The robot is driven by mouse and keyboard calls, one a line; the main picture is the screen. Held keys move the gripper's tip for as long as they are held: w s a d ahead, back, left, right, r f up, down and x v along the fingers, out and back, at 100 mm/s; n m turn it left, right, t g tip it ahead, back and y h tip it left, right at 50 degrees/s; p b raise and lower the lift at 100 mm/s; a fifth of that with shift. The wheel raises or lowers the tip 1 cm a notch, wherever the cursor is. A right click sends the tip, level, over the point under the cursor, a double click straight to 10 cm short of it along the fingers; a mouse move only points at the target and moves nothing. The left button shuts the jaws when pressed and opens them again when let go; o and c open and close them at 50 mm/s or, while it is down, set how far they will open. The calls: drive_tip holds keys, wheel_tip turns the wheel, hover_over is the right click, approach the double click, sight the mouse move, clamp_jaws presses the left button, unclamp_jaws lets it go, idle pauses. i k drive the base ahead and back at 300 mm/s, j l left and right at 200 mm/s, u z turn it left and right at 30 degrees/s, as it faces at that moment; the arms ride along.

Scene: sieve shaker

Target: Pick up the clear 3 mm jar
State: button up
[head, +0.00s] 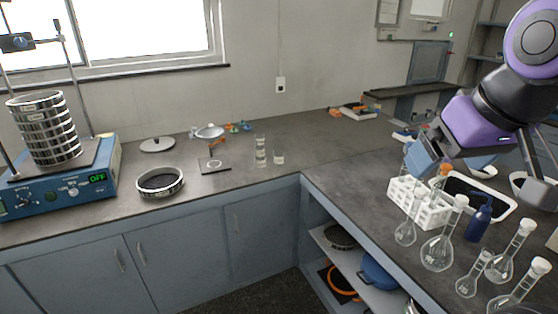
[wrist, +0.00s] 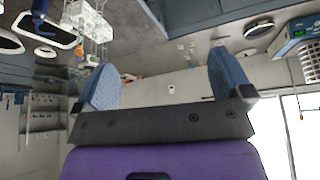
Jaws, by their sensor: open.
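A tall clear glass stack (head: 260,153), seemingly jars one on another, stands on the far counter near the inner corner. A small clear jar (head: 279,158) stands just to its right, apart from it. Labels are too small to read, so I cannot tell which is the 3 mm jar. My gripper (head: 418,162) is at the right in the head view, above the right-hand counter and well away from the jars. In the wrist view its blue fingers are spread apart, and the gripper (wrist: 162,60) is empty.
A sieve stack (head: 45,128) stands on the blue shaker (head: 60,195) at the left. A loose sieve (head: 160,182) and a dark plate (head: 215,165) lie left of the jars. Glass flasks (head: 438,250), a white rack (head: 420,205) and a blue bottle (head: 479,222) crowd the right counter.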

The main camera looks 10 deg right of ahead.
sight(279, 157)
drive_tip(key=i+j, duration=0.45)
drive_tip(key=i, duration=0.25)
drive_tip(key=i+j+z, duration=0.1)
drive_tip(key=i+j, duration=0.35)
drive_tip(key=i, duration=0.3)
drive_tip(key=i+j, duration=0.55)
drive_tip(key=i, duration=0.15)
drive_tip(key=l+z, duration=0.05)
